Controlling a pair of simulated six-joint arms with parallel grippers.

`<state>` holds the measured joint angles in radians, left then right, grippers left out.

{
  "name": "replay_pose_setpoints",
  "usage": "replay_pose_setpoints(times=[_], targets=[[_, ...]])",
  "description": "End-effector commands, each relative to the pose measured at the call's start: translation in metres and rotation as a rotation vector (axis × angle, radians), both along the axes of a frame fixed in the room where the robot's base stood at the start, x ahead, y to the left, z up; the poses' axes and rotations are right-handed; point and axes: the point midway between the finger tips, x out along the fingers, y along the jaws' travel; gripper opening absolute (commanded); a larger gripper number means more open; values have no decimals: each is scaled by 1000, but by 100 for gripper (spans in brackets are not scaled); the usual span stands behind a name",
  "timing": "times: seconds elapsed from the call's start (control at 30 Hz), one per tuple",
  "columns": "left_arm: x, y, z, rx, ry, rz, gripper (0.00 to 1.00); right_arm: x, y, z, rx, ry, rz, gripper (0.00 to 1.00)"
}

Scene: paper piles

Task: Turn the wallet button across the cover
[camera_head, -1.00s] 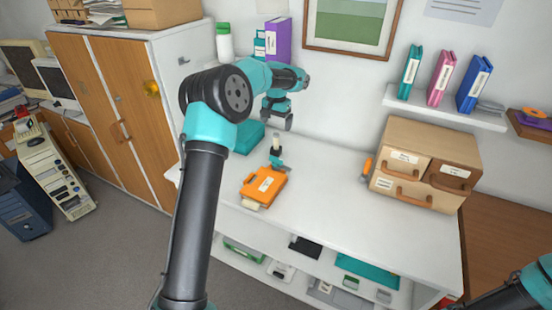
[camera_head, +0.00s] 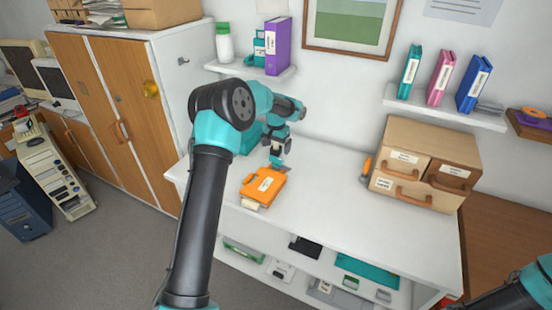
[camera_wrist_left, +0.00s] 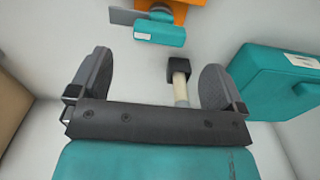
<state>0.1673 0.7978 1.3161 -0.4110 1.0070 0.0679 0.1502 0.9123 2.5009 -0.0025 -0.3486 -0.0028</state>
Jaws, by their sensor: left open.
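An orange wallet-like case (camera_head: 264,186) with a white label lies on the white desk; its edge also shows at the top of the left wrist view (camera_wrist_left: 170,4). I cannot make out a button on it. My left gripper (camera_head: 277,150) is open above the desk, behind the orange case. In the left wrist view, its two fingers (camera_wrist_left: 157,65) are apart. An upright piece with a dark top and cream shaft (camera_wrist_left: 180,78) shows between them, nearer the right finger, not gripped. My right gripper is out of view.
A grey-and-teal tool (camera_wrist_left: 155,26) lies beside the orange case. A teal case (camera_wrist_left: 278,80) with a white label is to the right in the wrist view. A drawer box (camera_head: 424,168) stands on the desk's right side. The desk's front middle (camera_head: 330,220) is clear.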

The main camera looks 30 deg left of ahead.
Motion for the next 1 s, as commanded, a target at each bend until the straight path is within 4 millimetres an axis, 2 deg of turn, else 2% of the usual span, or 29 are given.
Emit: replay_pose_setpoints(times=[0.2, 0.4, 0.77, 1.0], targets=[[0, 0, -37, -1, 1, -1, 96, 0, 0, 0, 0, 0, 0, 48], [0, 0, -59, 0, -1, -1, 96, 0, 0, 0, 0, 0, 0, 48], [0, 0, -65, 0, -2, 0, 96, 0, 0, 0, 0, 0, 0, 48], [0, 0, -64, 0, -2, 0, 75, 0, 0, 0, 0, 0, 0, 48]])
